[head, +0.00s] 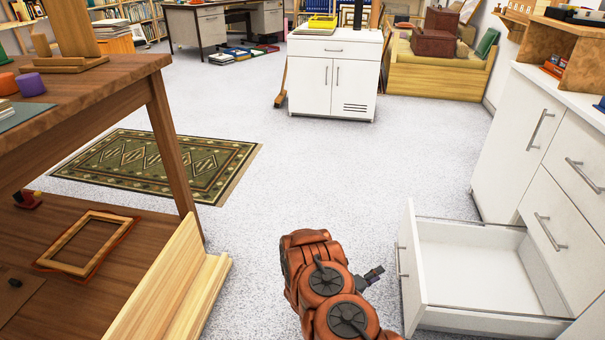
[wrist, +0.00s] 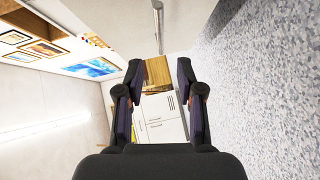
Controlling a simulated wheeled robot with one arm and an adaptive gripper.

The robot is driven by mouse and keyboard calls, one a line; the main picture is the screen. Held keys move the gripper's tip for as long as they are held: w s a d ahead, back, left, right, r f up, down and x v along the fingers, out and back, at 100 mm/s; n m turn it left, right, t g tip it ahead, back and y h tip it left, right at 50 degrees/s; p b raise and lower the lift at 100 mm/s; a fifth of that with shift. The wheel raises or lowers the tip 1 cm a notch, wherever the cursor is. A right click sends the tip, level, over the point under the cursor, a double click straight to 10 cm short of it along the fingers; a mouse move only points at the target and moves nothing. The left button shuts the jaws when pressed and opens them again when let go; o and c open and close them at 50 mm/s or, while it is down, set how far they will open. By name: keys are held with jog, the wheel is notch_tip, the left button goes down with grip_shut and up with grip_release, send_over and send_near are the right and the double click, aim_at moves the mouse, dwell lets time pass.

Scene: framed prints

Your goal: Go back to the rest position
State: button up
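My arm shows at the bottom middle of the head view, orange with dark joints. My gripper (head: 374,274) is at its right end, small and dark, just left of the open drawer's front. In the wrist view my gripper (wrist: 159,92) has its two dark fingers well apart, with nothing between them. Through the gap a far wooden piece and a white cabinet (wrist: 160,125) show.
An open, empty-looking white drawer (head: 470,258) juts out at the right. A wooden table (head: 100,85) with a lower shelf stands at the left. A white cabinet (head: 333,75) stands farther back. A green rug (head: 165,166) lies on the grey floor, which is clear in the middle.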

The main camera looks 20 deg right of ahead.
jog(key=w+a+r+m+t+y+p, duration=0.1)
jog(key=w+a+r+y+p, duration=0.5)
jog(key=a+r, duration=0.25)
jog(key=w+a+r+m+t+y+p, duration=0.1)
jog(key=w+a+r+y+p, duration=0.3)
jog(key=w+a+r, duration=0.5)
jog(key=s+a+r+y+p, duration=0.25)
jog(key=a+r+p, duration=0.35)
jog(key=r, duration=0.7)
jog(key=s+a+r+y+p, duration=0.2)
jog(key=a+r+y+p, duration=0.25)
jog(key=a+r, duration=0.55)
jog(key=s+a+r+n+g+y+p, duration=0.15)
jog(key=s+r+g+p, duration=0.25)
jog(key=s+r+p, duration=1.15)
jog(key=s+d+r+g+h+p, duration=0.1)
jog(key=s+d+r, duration=0.3)
jog(key=s+r, duration=0.7)
jog(key=s+d+r+m+g+h+p, duration=0.1)
jog(key=s+d+r+g+h+p, duration=0.1)
jog(key=s+r, duration=1)
jog(key=s+d+g+p, duration=0.1)
jog(key=s, duration=0.6)
jog(key=shift+s+d+r+g, duration=0.15)
jog(key=shift+d+r+g, duration=0.15)
jog(key=shift+d, duration=0.1)
